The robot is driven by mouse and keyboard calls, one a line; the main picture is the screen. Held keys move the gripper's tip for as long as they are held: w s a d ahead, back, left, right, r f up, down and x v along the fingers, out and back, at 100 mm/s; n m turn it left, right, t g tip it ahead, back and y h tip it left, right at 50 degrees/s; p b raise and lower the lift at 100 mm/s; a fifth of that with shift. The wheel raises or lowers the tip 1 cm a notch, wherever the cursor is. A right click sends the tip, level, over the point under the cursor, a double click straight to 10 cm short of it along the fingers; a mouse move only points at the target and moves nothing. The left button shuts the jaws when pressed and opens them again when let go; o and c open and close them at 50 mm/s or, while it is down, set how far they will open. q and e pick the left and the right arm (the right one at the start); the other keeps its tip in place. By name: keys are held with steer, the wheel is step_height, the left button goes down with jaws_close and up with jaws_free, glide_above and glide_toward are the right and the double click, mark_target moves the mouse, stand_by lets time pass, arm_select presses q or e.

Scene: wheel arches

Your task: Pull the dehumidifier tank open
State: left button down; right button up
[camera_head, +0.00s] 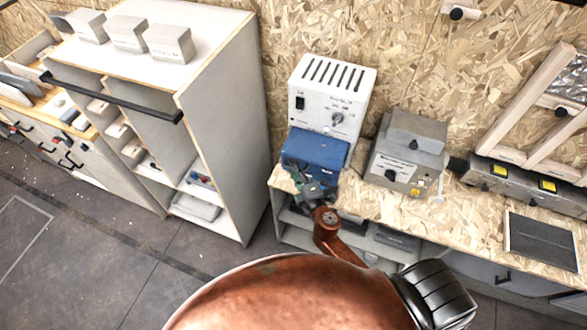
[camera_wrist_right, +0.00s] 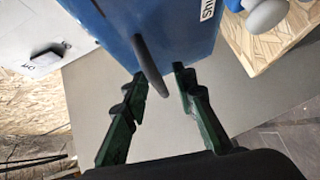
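The dehumidifier (camera_head: 331,92) is a white box with a slotted top and a knob, standing on the chipboard bench against the wall. Its blue tank (camera_head: 318,147) sits at the bottom front; in the right wrist view the tank (camera_wrist_right: 185,30) fills the top centre, with a dark bar handle (camera_wrist_right: 150,68) on it. My right gripper (camera_head: 308,182) is at the tank's front. In the right wrist view its green fingers (camera_wrist_right: 160,80) are apart, with the handle's near end between them. Contact cannot be told. My left gripper is not in view.
A grey box with a yellow button (camera_head: 405,158) stands right of the dehumidifier. A tall pale shelf unit (camera_head: 222,110) stands close on the left. A dark panel (camera_head: 541,243) lies on the bench (camera_head: 455,225) at the right. The floor (camera_head: 150,285) at the lower left is mostly clear.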

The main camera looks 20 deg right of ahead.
steer(key=shift+s, duration=0.15)
steer(key=s+r, duration=0.1)
steer(key=s, duration=1)
steer(key=shift+s+r, duration=0.3)
steer(key=shift+d, duration=0.1)
